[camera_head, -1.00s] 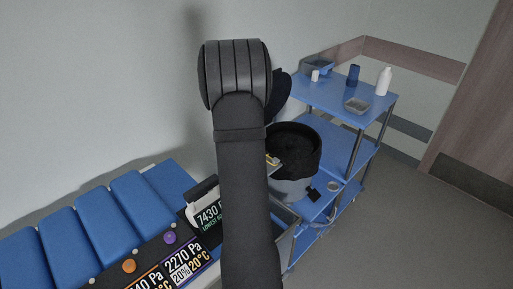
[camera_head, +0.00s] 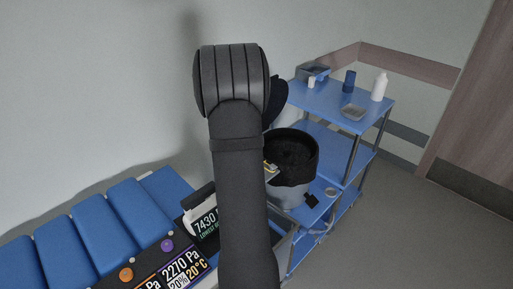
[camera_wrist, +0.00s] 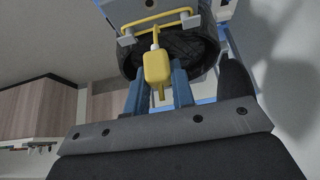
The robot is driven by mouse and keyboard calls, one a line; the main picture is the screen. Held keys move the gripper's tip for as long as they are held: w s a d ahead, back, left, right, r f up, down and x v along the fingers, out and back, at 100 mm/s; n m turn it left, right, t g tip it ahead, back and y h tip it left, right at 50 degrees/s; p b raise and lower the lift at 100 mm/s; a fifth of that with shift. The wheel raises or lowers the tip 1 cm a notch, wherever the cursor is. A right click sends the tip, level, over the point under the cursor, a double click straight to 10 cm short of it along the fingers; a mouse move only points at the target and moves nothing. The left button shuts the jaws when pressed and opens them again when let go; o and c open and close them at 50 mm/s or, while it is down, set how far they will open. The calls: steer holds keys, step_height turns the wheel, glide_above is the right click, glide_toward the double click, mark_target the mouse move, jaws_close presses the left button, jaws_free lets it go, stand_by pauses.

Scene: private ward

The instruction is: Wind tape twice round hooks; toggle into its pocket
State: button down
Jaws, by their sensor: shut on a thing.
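A yellow toggle (camera_wrist: 157,68) sits between the two blue fingers of my gripper (camera_wrist: 158,84) in the wrist view, and the gripper is shut on it. A yellow tape (camera_wrist: 157,17) spans between two metal hooks (camera_wrist: 127,39) on a grey-blue part at the top of that view. A yellow strand runs from the toggle's upper end towards the hooks. How many turns the tape makes cannot be told. No pocket can be made out.
A black-topped round container (camera_head: 296,150) is beside my arm in the head view. Blue cushions (camera_head: 97,220) lie at left. Floor at right is clear.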

steer(key=f, duration=0.4)
steer(key=d+f, duration=0.1)
steer(key=f, duration=0.1)
steer(key=shift+s, duration=0.25)
steer(key=s+d, duration=0.2)
steer(key=d, duration=0.1)
steer(key=shift+s+r, duration=0.1)
steer(key=w+d, duration=0.4)
steer(key=d, duration=0.2)
steer(key=w+a, duration=0.3)
steer(key=w, duration=0.3)
step_height(320, 180, up, 7)
